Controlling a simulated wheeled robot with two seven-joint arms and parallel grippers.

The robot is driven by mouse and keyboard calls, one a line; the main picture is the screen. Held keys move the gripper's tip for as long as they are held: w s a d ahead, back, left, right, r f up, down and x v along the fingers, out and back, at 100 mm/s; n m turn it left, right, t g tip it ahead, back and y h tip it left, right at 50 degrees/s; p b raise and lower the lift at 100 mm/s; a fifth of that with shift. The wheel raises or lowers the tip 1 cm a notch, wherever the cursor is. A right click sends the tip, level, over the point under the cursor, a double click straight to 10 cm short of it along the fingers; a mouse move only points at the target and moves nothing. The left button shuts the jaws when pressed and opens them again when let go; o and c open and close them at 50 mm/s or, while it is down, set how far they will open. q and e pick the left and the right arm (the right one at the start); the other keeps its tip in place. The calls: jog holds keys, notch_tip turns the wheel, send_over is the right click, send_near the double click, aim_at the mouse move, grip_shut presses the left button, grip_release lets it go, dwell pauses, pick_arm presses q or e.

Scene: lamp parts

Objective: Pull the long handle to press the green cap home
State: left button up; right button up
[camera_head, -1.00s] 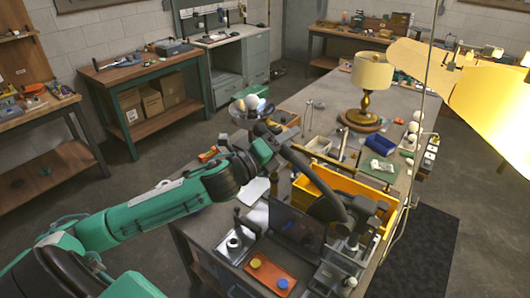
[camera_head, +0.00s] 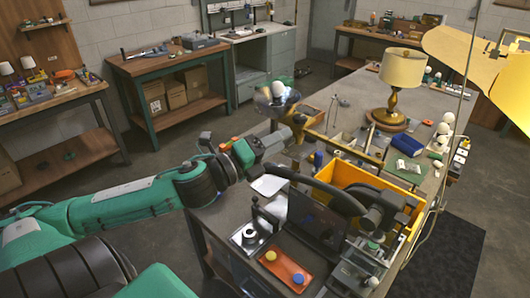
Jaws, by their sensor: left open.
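The long black handle (camera_head: 318,183) slants from its free left end to the grey press (camera_head: 386,214) on the bench's near right part. A small green cap (camera_head: 373,245) shows low under the press head, partly hidden; I cannot tell how far it is seated. My left gripper (camera_head: 277,141) is open and above the handle's free end. It appears apart from the handle. My right gripper is not in view.
A yellow bin (camera_head: 345,172) stands behind the press. An orange tray (camera_head: 285,271) with a yellow cap (camera_head: 270,255) and a blue cap (camera_head: 298,279) lies in front. A brass lamp (camera_head: 398,90) stands farther back.

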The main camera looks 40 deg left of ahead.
pick_arm(q)
jog(key=shift+v, duration=1.45)
